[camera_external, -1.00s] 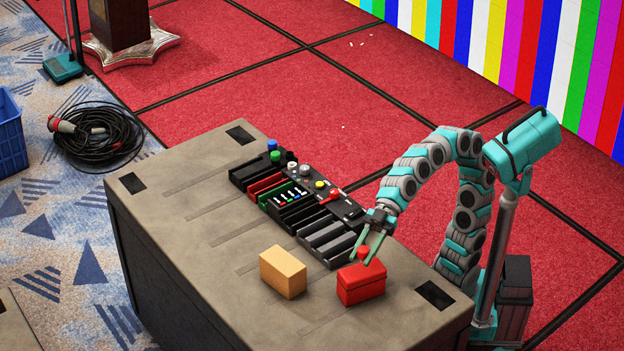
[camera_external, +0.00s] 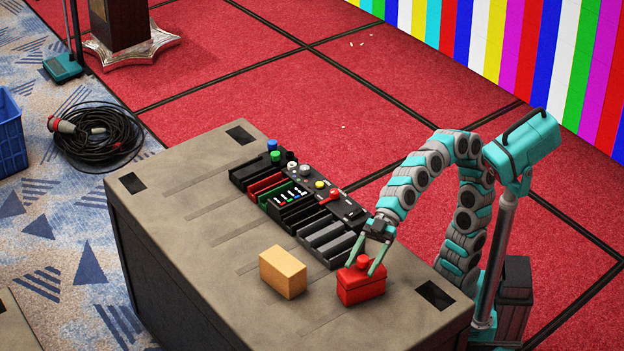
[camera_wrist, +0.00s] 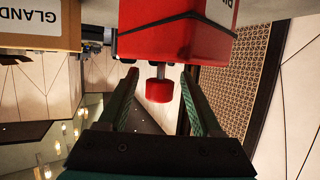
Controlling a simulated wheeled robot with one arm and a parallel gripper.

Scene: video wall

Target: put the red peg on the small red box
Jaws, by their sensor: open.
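The small red box (camera_external: 361,290) sits near the table's front right edge; its dark band and part of a label show in the wrist view (camera_wrist: 176,30). The red peg (camera_external: 362,261) stands on top of the box; its wide head (camera_wrist: 159,91) and thin stem show against the box in the wrist view. How the stem meets the box top is hard to see. My gripper (camera_external: 363,265) is open, with its two green fingers on either side of the peg and gaps showing between them and its head (camera_wrist: 156,95).
A tan box (camera_external: 283,273) stands just left of the red box on the table (camera_external: 180,215). A row of dark trays and a panel with coloured knobs (camera_external: 320,198) lie behind. The table's left side is mostly clear.

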